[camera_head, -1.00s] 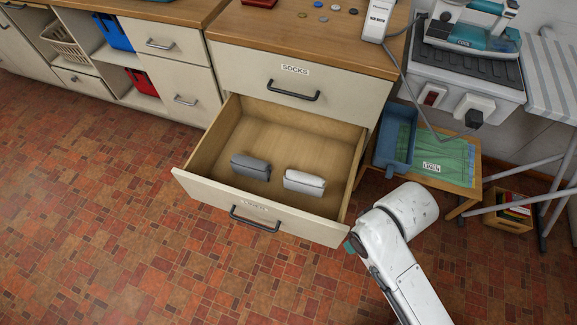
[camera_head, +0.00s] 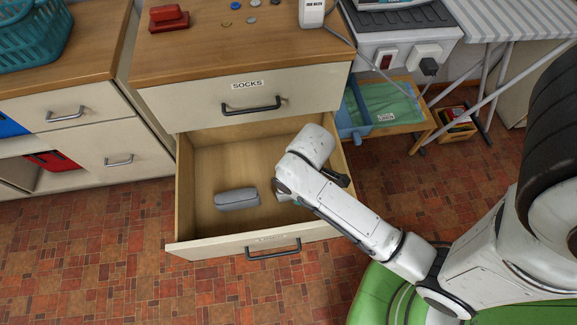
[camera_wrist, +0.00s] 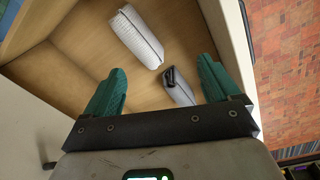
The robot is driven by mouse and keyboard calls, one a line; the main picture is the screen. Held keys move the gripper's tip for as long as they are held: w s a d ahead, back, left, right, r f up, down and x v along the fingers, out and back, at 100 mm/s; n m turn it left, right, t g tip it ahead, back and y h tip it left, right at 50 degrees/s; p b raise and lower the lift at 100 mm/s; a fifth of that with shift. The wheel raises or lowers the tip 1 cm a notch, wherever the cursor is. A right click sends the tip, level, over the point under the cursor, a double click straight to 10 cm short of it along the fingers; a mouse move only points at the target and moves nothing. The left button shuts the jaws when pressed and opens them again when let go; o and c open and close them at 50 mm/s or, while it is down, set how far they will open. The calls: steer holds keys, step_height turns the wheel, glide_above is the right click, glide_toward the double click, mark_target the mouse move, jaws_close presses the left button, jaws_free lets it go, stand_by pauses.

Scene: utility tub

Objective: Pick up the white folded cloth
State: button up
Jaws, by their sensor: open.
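The white folded cloth (camera_wrist: 138,36) lies in the open drawer, at the upper middle of the wrist view. In the head view my arm hides most or all of it. A grey folded cloth (camera_head: 237,198) lies to its left in the drawer; it also shows in the wrist view (camera_wrist: 178,88), below the white one. My gripper (camera_wrist: 160,80) is open and empty, with teal fingers spread apart. It is over the drawer, and the white cloth lies beyond the fingertips. The grey cloth shows between the fingers. In the head view my arm hides the fingers.
The open drawer (camera_head: 183,205) has upright walls around the cloths. The closed drawer labelled SOCKS (camera_head: 200,97) sits above it. A blue bin (camera_head: 350,118) and a small table stand at the right. The drawer floor left of the grey cloth is clear.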

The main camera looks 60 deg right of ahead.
steer(key=w+d+f+n, duration=0.1)
steer(key=f, duration=0.1)
steer(key=w+d+f+n, duration=0.3)
steer(key=d+f, duration=0.1)
steer(key=f, duration=0.1)
steer(key=shift+w+f+n+g, duration=0.1)
steer(key=shift+w+n+g, duration=0.05)
steer(key=shift+n+g, duration=0.2)
steer(key=shift+f, duration=0.35)
step_height(320, 180, down, 5)
steer(key=shift+d+f+b, duration=0.1)
steer(key=shift+b, duration=0.3)
steer(key=shift+d+f+b, duration=0.15)
steer(key=shift+f+b, duration=0.15)
steer(key=shift+f, duration=1.05)
steer(key=shift+d+f+b, duration=0.15)
steer(key=shift+f+b, duration=0.1)
steer(key=shift+f, duration=1.05)
steer(key=c, duration=1.1)
